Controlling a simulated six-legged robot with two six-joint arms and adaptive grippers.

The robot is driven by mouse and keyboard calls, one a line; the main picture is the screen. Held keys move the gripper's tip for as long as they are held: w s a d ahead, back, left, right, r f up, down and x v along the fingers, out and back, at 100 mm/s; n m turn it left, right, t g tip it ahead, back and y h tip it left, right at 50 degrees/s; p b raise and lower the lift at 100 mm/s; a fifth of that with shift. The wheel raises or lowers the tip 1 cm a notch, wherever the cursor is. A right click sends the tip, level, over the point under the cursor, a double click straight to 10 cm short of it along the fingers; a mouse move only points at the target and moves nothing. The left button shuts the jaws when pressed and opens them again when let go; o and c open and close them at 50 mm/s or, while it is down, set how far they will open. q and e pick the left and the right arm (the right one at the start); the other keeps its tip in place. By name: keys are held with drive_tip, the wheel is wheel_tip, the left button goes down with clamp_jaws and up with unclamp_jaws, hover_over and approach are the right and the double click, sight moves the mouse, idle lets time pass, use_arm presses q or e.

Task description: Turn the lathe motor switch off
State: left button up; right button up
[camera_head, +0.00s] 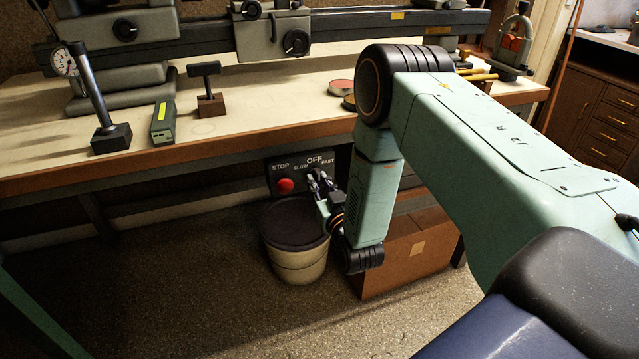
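The dark control panel (284,164) is mounted under the front edge of the bench. It carries a red STOP button (286,185) at left and a switch marked OFF, SLOW and FAST at right. My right gripper (318,177) is at the lower right of the panel, right in front of the switch, with its fingertips pointing up toward it. Two fingers show slightly apart, but whether they touch or grip the switch knob is too small to tell. The fingers hide most of the knob, so its setting cannot be read. My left gripper is not in view.
The lathe (270,38) stands on the wooden bench (262,112), with small tools along its front. A bucket (299,262) stands on the floor below the panel, close to my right gripper. A brown box (415,262) is to its right. The floor at left is clear.

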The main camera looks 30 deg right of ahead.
drive_tip(key=o, duration=0.3)
drive_tip(key=v, duration=1.2)
idle(0.3)
